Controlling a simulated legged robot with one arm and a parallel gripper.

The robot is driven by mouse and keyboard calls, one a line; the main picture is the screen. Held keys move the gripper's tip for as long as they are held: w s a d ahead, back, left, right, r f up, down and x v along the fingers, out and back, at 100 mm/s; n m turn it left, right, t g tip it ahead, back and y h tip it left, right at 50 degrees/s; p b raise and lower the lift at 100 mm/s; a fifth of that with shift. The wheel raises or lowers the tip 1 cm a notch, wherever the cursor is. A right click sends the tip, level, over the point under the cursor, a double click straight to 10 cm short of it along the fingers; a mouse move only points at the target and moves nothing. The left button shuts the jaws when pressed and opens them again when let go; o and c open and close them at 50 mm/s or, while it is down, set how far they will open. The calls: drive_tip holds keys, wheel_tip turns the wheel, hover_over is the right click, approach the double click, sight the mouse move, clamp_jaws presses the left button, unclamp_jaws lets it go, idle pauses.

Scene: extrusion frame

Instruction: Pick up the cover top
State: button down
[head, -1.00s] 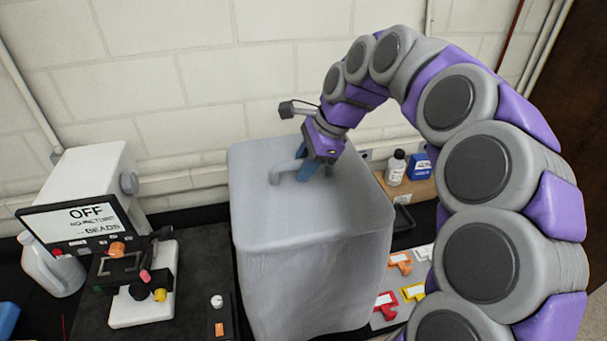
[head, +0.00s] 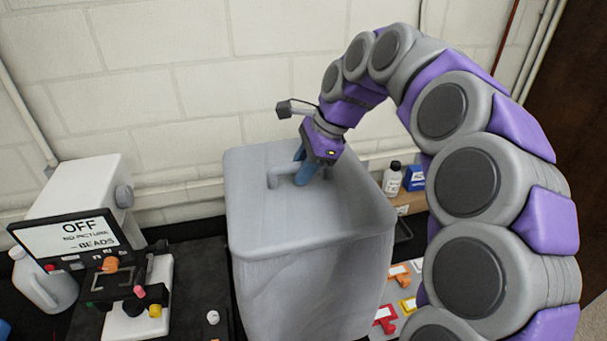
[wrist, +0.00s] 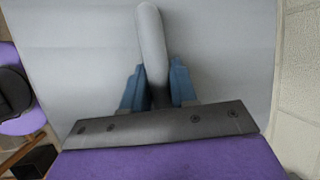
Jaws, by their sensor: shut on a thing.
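The cover is a large grey box-like hood (head: 310,225) with a handle (head: 276,178) on its flat top, in the middle of the head view. My gripper (head: 302,172) is on the handle, its blue fingers on either side of it. In the wrist view the grey handle (wrist: 152,50) runs between the two blue fingers of my gripper (wrist: 156,88), which are shut on it. The cover's top (wrist: 225,50) fills most of the wrist view behind the handle. What is under the cover is hidden.
A microscope-like device (head: 140,300) with a screen reading "OFF" (head: 75,238) stands left of the cover. A white jug (head: 45,280) is further left. A bottle (head: 392,178), a blue box (head: 414,178) and coloured pieces (head: 398,275) lie to the right. The block wall is behind.

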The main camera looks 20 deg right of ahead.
drive_tip(key=shift+r, duration=0.65)
drive_tip(key=s+d+r+b, duration=0.1)
drive_tip(key=s+d+b, duration=0.2)
drive_tip(key=s, duration=1.3)
drive_tip(key=shift+r, duration=0.2)
drive_tip(key=shift+w, duration=0.15)
drive_tip(key=c, duration=1.5)
unclamp_jaws()
clamp_jaws()
drive_tip(key=shift+f, duration=0.1)
